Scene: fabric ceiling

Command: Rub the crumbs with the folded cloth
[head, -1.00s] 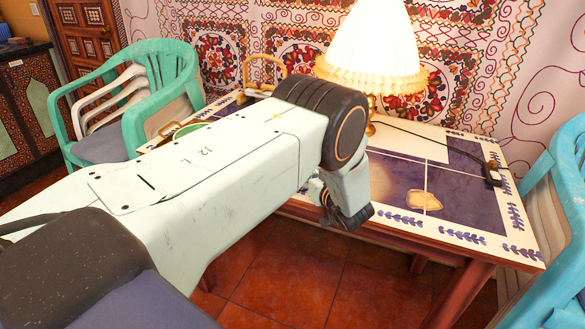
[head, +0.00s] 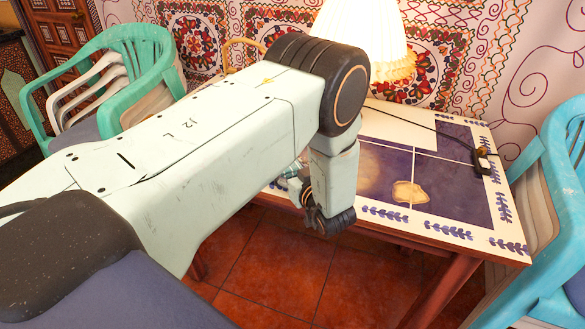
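My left arm comes in from the left and covers much of the table (head: 465,240). Its wrist end hangs down at the table's front edge, and the part of my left gripper (head: 328,218) that shows is dark and seen from behind; its fingers cannot be made out. A small flat beige patch (head: 408,192) lies on the dark blue tabletop to the right of my wrist; I cannot tell whether it is cloth or crumbs. A fainter brownish smear (head: 376,172) shows beside it. No folded cloth can be clearly made out. My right gripper is out of view.
A lit pleated lamp (head: 365,38) stands at the back of the table. A dark cord leads to a small black switch (head: 482,160) at the right. A blue chair (head: 565,150) stands right and a green chair (head: 150,50) left. The table's right front is clear.

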